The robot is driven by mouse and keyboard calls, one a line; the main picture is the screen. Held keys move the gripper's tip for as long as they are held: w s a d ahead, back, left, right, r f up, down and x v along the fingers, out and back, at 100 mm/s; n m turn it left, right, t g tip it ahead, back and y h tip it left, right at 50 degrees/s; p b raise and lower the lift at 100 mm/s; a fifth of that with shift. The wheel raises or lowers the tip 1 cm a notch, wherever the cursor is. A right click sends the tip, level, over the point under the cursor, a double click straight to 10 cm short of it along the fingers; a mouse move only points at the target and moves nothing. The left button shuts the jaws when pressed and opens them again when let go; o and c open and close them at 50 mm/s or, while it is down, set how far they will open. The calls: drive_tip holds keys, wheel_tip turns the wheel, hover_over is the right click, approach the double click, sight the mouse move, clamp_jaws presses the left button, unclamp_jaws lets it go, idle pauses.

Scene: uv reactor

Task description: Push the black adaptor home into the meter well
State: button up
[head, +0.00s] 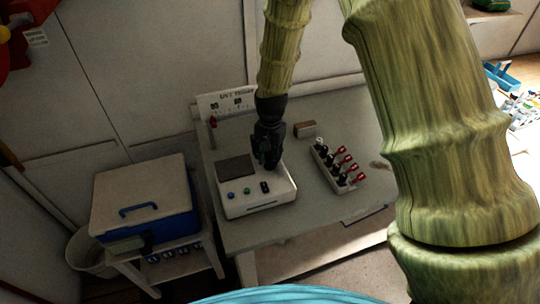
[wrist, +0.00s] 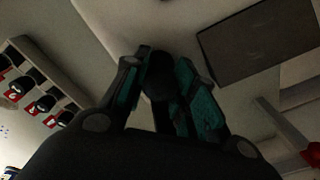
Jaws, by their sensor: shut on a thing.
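The meter (head: 258,209) is a white box on the table, with a dark screen, a blue and a green button and a small dark feature on its front. My gripper (head: 270,163) points down over its back right part. In the wrist view my gripper (wrist: 166,72) is shut on the black adaptor (wrist: 160,78), a dark rounded piece between the teal finger pads. The white meter top (wrist: 130,22) and its screen (wrist: 257,42) lie just beyond the fingertips. The well is not clearly visible, hidden by gripper and adaptor; I cannot tell how deep the adaptor sits.
A small brown box (head: 305,129) is behind. A blue-and-white cooler (head: 145,198) stands left on a separate stand. The table front is clear.

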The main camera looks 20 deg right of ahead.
sight(271, 155)
drive_tip(key=shift+f+b, duration=0.45)
drive_tip(key=shift+f, duration=0.65)
drive_tip(key=o, duration=0.9)
drive_tip(key=shift+c, duration=0.2)
drive_tip(key=shift+r, duration=0.1)
wheel_tip(271, 155, up, 12)
drive_tip(key=shift+s+d+f, duration=0.1)
